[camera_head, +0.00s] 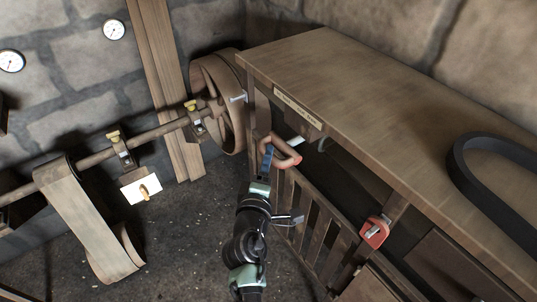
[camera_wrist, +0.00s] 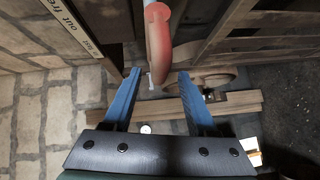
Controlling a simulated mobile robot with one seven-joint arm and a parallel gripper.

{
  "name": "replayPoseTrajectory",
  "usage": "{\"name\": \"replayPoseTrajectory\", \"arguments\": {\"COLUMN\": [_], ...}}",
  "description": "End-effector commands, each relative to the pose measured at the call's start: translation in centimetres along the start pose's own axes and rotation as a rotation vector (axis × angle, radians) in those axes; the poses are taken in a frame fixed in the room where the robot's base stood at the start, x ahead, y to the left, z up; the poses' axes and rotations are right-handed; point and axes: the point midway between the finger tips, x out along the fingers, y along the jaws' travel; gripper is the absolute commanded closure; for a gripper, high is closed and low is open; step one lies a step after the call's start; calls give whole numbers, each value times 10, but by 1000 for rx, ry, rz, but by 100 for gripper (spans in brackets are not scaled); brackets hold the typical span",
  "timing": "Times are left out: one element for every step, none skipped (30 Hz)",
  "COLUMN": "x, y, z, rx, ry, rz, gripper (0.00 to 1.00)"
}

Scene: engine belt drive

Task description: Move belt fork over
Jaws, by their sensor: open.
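A wide pulley (camera_head: 218,102) sits on the shaft behind, by the workbench corner.
The workbench (camera_head: 330,65) fills the right, with a black belt loop (camera_head: 462,165) on top and a red lock-like piece (camera_head: 375,232) on its front. A slatted gate (camera_head: 305,215) stands beside my arm. A flat belt (camera_head: 85,215) hangs from the shaft (camera_head: 85,162) at left.

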Motion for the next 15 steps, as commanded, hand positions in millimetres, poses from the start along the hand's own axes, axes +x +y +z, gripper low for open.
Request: {"name": "replayPoseTrajectory", "arguments": {"x": [9,13,17,20,23,26,28,29,31,32,32,33,33,33,33], "y": [0,0,0,-1,0,-1,0,0,0,0,0,0,0,0,0], "z": [0,0,0,0,0,0,0,0,0,0,0,0,0,0,0], "rx": [0,0,-1,-1,0,0,1,1,1,1,1,1,1,1,1], "ry": [-1,-1,-1,-1,-1,-1,-1,0,0,0,0,0,0,0,0], "rz": [2,1,1,0,1,0,0,1,1,0,0,-1,-1,-1,-1], "gripper": [42,42,42,42,42,42,42,42,42,42,42,42,42,42,42]}}
